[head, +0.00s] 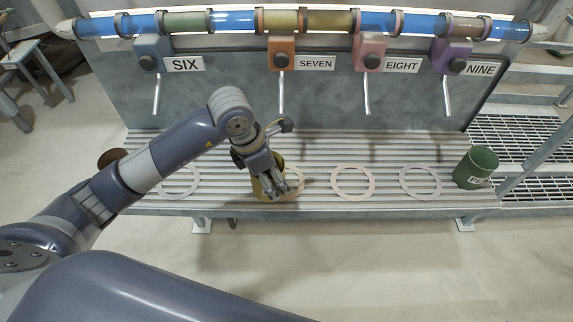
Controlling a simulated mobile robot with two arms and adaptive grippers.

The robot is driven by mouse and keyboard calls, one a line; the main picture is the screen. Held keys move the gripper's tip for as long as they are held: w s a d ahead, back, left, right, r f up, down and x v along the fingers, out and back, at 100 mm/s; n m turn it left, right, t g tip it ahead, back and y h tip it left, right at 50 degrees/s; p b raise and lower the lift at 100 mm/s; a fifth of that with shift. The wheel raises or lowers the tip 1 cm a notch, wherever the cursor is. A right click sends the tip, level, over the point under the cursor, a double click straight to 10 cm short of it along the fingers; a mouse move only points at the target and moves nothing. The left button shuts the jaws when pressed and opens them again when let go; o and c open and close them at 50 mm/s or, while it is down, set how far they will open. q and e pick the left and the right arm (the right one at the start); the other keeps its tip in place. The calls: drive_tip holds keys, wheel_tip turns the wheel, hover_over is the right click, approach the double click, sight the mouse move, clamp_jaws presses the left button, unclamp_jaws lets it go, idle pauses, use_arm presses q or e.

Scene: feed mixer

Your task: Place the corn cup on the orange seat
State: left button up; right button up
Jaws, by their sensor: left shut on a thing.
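A yellow-brown cup (257,190), which looks like the corn cup, stands upright at or just above the front of the ribbed bench. My left gripper (272,188) is shut on it from above and hides part of it. The pale orange seat ring (301,181) lies below the orange SEVEN dispenser (281,60). The cup and gripper cover the ring's left part. The cup appears left of the ring's centre; I cannot tell whether it touches the bench. My right gripper is not in view.
Other flat seat rings lie left (162,183) and right (353,196) (420,197), empty. A labelled green cup (477,165) stands at the bench's right end, a brown cup (112,157) at its left. Dispenser levers hang above the bench (400,145).

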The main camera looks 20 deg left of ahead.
use_arm(q)
drive_tip(key=w, duration=0.2)
drive_tip(key=w+d, duration=0.1)
drive_tip(key=w+p, duration=0.1)
drive_tip(key=w, duration=0.1)
drive_tip(key=shift+w+d+f, duration=0.3)
drive_tip(key=shift+d, duration=0.1)
wheel_tip(320, 180, down, 3)
drive_tip(key=shift+s+f+p, duration=0.1)
drive_tip(key=shift+f+p, duration=0.05)
drive_tip(key=shift+p, duration=0.5)
drive_tip(key=shift+f, duration=0.1)
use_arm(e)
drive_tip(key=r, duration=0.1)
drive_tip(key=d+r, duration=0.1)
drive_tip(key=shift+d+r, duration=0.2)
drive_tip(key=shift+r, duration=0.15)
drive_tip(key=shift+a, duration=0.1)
use_arm(q)
drive_tip(key=shift+f, duration=0.2)
drive_tip(key=o, duration=1.1)
drive_tip(key=shift+r, duration=0.1)
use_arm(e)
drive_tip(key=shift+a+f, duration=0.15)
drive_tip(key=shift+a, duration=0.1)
